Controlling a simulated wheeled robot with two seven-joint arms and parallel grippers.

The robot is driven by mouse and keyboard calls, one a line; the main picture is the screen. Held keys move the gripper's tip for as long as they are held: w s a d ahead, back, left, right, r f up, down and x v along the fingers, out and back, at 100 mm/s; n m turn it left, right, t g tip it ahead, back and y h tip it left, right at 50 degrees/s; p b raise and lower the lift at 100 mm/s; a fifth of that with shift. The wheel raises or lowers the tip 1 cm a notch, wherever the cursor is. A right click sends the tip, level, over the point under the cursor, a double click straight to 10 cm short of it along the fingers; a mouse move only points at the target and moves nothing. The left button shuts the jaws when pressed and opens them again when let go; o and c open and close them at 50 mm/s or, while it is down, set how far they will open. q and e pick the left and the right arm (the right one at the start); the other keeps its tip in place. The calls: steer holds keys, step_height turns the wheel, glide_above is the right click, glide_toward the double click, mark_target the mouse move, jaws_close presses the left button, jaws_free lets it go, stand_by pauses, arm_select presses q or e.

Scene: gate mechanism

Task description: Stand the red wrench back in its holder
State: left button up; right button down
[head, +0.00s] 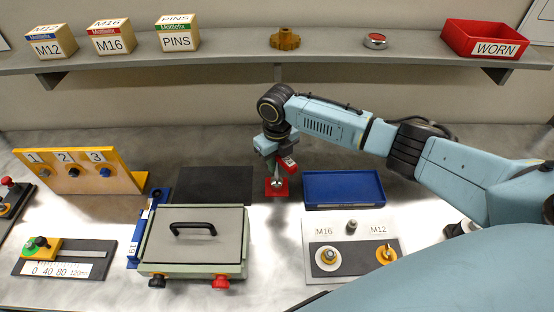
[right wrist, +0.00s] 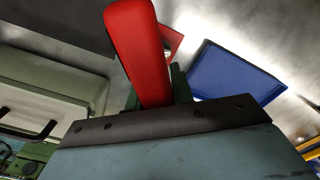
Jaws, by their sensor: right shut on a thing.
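My right gripper (head: 275,160) is over the middle of the bench, pointing down and shut on the red wrench (head: 288,164). In the right wrist view the wrench's thick red handle (right wrist: 140,50) sticks out from between the jaws. In the head view a silvery part shows below the gripper, just above the red holder (head: 277,192). I cannot tell whether it touches the holder or sits in it. A piece of the holder shows behind the handle in the right wrist view (right wrist: 174,40). My left gripper is not in view.
A blue tray (head: 344,188) stands right of the holder, and a dark mat (head: 212,184) lies to its left. A green-grey box with a black handle (head: 194,236) is front left. A plate with M16 and M12 fittings (head: 352,226) is front right. A shelf (head: 230,58) runs behind.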

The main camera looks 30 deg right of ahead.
stand_by(0.3)
steer(key=shift+f, duration=0.1)
steer(key=c, duration=1.1)
jaws_free()
step_height(320, 180, up, 7)
steer(key=p, duration=0.7)
